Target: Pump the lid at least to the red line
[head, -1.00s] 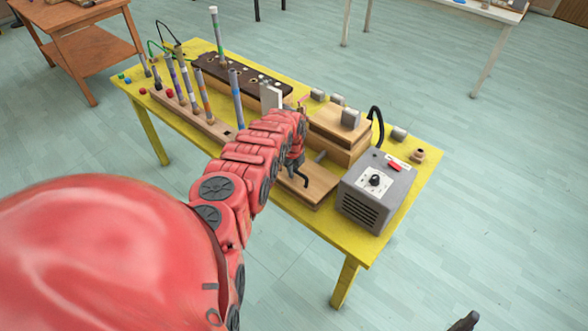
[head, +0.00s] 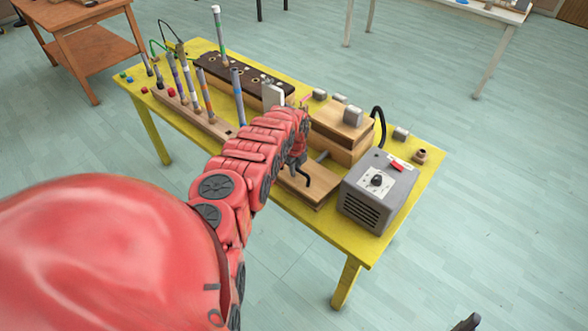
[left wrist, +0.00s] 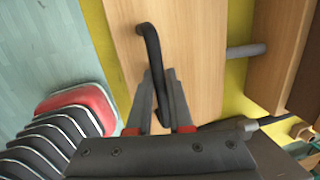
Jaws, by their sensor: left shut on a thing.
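The lid is a flat light-wood board (head: 314,193) at the front of the yellow table, with a bent black handle on top. It also shows in the left wrist view (left wrist: 200,60), with the black handle (left wrist: 149,45) rising from it. My left gripper (head: 297,160) is over the lid, and its fingers (left wrist: 160,100) are shut on the handle. My arm hides part of the lid in the head view. I cannot make out a red line. A dark tip at the bottom right of the head view may be my right gripper (head: 467,322); its state does not show.
A stacked wooden box (head: 340,135) stands just behind the lid, joined by a grey pipe (left wrist: 245,50). A grey machine with a knob (head: 377,192) is close on the right. Tubes in a wooden rack (head: 190,113) stand to the left. The floor in front is clear.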

